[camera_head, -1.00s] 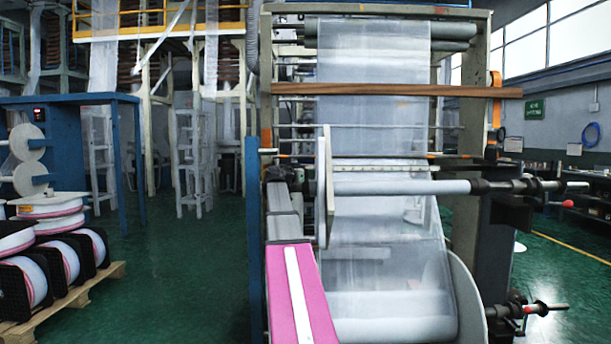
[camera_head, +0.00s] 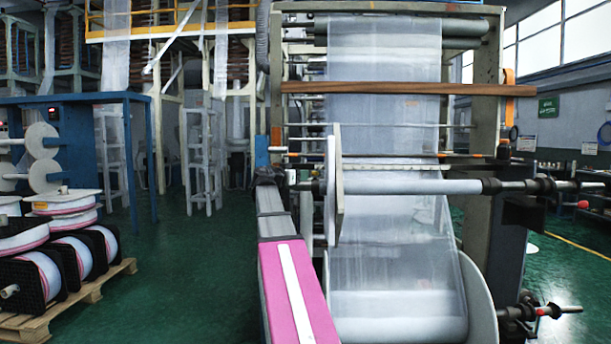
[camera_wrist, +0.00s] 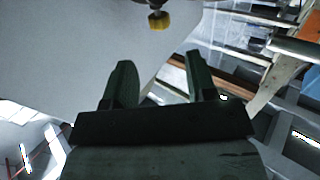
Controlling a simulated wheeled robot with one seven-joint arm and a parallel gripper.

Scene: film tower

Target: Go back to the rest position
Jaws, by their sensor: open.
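My gripper (camera_wrist: 158,68) shows in the wrist view with its two dark fingers spread apart. Nothing is held between them. A broad pale grey surface lies behind the fingers, and a small yellow knob (camera_wrist: 159,20) is beyond the fingertips at the top. In the head view my arm stretches forward at the lower middle, left of the film machine. My gripper cannot be made out there. The film machine (camera_head: 492,130) carries a clear film web (camera_head: 385,90) and a pale roller (camera_head: 410,187) on a dark shaft.
Spools (camera_head: 65,200) in black holders sit on a wooden pallet (camera_head: 105,292) at the left. A blue frame (camera_head: 155,145) stands behind them. Open green floor (camera_head: 190,270) lies between the pallet and my arm. Shaft ends (camera_head: 545,312) stick out at the machine's right.

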